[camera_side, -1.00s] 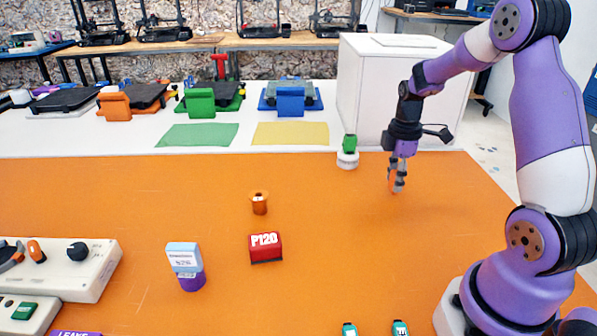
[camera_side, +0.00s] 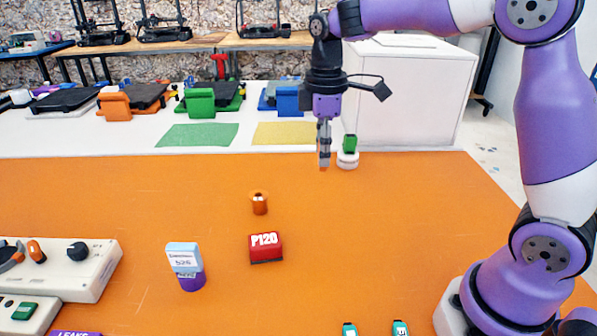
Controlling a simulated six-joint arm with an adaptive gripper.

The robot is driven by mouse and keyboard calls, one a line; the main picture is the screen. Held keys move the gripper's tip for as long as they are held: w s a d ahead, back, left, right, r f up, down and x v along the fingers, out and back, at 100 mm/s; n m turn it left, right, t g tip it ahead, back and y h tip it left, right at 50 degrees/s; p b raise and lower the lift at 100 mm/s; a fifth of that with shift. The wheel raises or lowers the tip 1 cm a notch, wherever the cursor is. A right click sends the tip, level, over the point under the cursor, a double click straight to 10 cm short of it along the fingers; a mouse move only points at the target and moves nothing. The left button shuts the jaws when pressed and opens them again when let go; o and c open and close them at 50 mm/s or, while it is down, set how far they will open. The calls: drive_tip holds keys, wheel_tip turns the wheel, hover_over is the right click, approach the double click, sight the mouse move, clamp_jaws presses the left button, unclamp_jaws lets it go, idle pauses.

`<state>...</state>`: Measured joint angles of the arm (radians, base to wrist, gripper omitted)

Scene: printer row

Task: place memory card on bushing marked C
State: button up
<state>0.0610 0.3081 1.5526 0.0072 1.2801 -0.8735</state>
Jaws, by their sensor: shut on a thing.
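My gripper (camera_side: 324,160) points down over the back part of the orange table, a little left of a white bushing (camera_side: 347,161). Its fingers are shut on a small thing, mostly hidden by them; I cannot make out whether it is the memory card. A green block (camera_side: 349,144) sits on the white bushing. An orange bushing (camera_side: 259,203) stands empty, left and in front of my gripper. A purple bushing (camera_side: 191,281) carries a light blue block (camera_side: 184,257) with a white label. I cannot read a letter C on any bushing.
A red block marked P120 (camera_side: 265,247) lies in front of the orange bushing. A white control box (camera_side: 62,265) is at the left. A large white box (camera_side: 410,95) stands behind my gripper. Green (camera_side: 198,135) and yellow (camera_side: 290,133) mats lie behind the table.

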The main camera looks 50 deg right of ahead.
drive_tip(key=w+a+r, duration=0.1)
drive_tip(key=w+a, duration=0.1)
drive_tip(key=a, duration=0.5)
drive_tip(key=w+a+r, duration=0.1)
drive_tip(key=w+a, duration=0.2)
drive_tip(key=a, duration=0.5)
hover_over(258, 195)
wheel_tip(258, 195, down, 6)
drive_tip(key=shift+f, duration=0.25)
drive_tip(key=shift+d+f, duration=0.1)
drive_tip(key=shift+f, duration=1.95)
drive_tip(key=shift+f, duration=0.1)
drive_tip(key=o, duration=0.8)
drive_tip(key=shift+o, duration=0.2)
